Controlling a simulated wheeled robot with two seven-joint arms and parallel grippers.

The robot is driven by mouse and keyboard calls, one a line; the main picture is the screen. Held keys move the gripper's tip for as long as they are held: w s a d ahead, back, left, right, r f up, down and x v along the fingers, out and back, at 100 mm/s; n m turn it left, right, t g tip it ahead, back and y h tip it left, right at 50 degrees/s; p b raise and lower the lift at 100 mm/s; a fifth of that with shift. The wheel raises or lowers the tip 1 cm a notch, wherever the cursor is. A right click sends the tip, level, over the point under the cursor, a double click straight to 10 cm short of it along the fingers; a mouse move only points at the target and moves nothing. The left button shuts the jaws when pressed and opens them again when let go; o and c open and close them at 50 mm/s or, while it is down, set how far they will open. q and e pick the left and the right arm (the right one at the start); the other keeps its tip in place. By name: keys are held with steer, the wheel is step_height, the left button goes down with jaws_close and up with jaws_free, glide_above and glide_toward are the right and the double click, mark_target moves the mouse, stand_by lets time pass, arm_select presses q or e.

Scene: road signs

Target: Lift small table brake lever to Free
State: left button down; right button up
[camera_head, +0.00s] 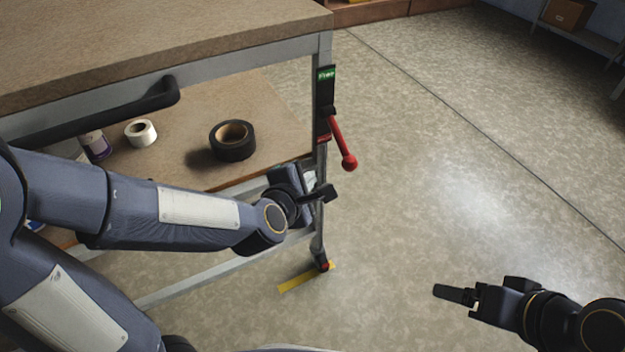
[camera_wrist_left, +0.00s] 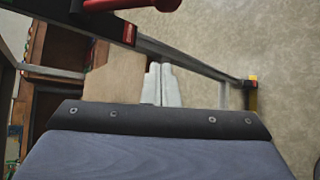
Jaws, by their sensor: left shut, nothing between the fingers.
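The brake lever (camera_head: 343,145) is a red rod with a ball end on a black plate (camera_head: 325,105) at the table's corner leg. It slants down and to the right from the plate. A green "Free" label (camera_head: 326,74) is at the plate's top and a red label (camera_head: 323,138) at its bottom. My left gripper (camera_head: 328,193) is shut and empty, below the ball and apart from it. In the left wrist view, part of the red lever (camera_wrist_left: 140,4) shows at the top edge. My right gripper (camera_head: 458,295) is over the floor at lower right; its finger gap is unclear.
The small table (camera_head: 150,35) has a brown top, a black handle (camera_head: 110,112) and a lower shelf with black tape (camera_head: 232,140), white tape (camera_head: 140,132) and a bottle (camera_head: 94,146). A yellow floor strip (camera_head: 303,278) lies by the leg's foot. The floor to the right is clear.

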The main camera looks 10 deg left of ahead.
mark_target(340, 142)
arm_select(q)
steer(key=b+x, duration=0.2)
steer(key=x, duration=0.6)
steer(key=shift+s+d+r+p, duration=0.35)
steer(key=shift+s+d+r, duration=0.1)
steer(key=shift+d+r, duration=0.25)
steer(key=shift+s+d+r+p, duration=0.4)
steer(key=shift+d+r, duration=0.15)
steer(key=shift+d, duration=0.25)
steer(key=shift+s+d+r+p, duration=0.15)
steer(key=shift+r+p, duration=0.25)
steer(key=shift+p, duration=0.25)
steer(key=shift+g, duration=0.3)
